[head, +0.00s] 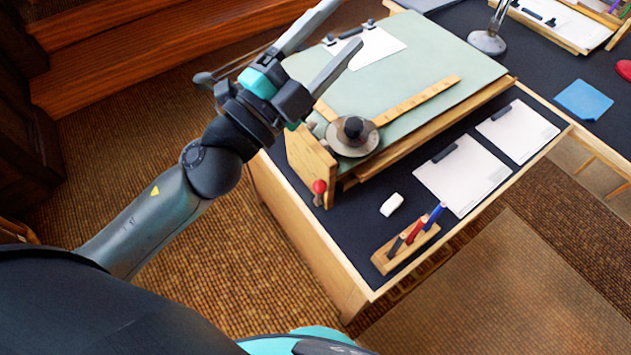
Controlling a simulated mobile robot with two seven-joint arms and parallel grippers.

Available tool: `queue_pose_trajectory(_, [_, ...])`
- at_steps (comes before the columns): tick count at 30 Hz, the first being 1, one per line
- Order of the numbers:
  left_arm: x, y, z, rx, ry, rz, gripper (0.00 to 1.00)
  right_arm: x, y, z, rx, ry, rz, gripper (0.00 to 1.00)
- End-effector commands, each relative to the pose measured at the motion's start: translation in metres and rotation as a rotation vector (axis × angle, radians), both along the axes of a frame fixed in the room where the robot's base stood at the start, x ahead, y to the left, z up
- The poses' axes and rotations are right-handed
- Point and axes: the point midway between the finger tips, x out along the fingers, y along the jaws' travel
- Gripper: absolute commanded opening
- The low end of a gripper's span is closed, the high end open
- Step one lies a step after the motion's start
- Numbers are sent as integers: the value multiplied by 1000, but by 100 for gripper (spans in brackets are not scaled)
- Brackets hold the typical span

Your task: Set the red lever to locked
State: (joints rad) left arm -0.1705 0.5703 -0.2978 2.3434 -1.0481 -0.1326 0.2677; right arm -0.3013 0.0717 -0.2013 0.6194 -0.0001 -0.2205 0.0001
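The red lever (319,187) is a short metal stem with a round red knob, low on the wooden side of the tilted drafting board (440,62), near its front left corner. The knob is at the stem's upper end. I see no legible locked or unlocked mark beside it. My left gripper (343,28) is open, its two long grey fingers apart, above the board's left part and well away from the lever. My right gripper is not in view.
On the board are a wooden drafting arm (418,101) and its round head (352,136). On the dark desk top stand a white eraser (391,204), a pencil block (405,246), white pads (463,174) and a lamp base (487,41). Floor left of the desk is clear.

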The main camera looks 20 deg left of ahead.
Motion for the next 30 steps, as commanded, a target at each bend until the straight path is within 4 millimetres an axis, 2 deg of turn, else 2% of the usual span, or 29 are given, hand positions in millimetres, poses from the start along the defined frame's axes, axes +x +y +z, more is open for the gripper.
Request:
queue_pose_trajectory(2, [-13,-27,4,158,-96,-125,67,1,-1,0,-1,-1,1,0])
queue_pose_trajectory(5, [-31,-56,-8,366,-181,-276,67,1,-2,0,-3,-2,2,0])
queue_pose_trajectory(8, [-47,-73,-34,591,-229,-417,67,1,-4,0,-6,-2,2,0])
queue_pose_trajectory(11, [-58,-75,-71,831,-238,-542,67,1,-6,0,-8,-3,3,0])
queue_pose_trajectory(14, [-63,-60,-113,1080,-207,-647,67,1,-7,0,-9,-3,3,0])
queue_pose_trajectory(18, [-61,-15,-163,1416,-104,-745,67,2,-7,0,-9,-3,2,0])
queue_pose_trajectory(21, [-57,23,-186,1606,-10,-776,67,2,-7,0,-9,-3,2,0])
queue_pose_trajectory(25, [-53,60,-199,1759,89,-787,67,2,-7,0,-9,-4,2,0])
queue_pose_trajectory(27, [-52,71,-202,1802,119,-788,67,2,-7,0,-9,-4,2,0])
queue_pose_trajectory(30, [-50,75,-206,1822,137,-789,67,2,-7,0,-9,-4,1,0])
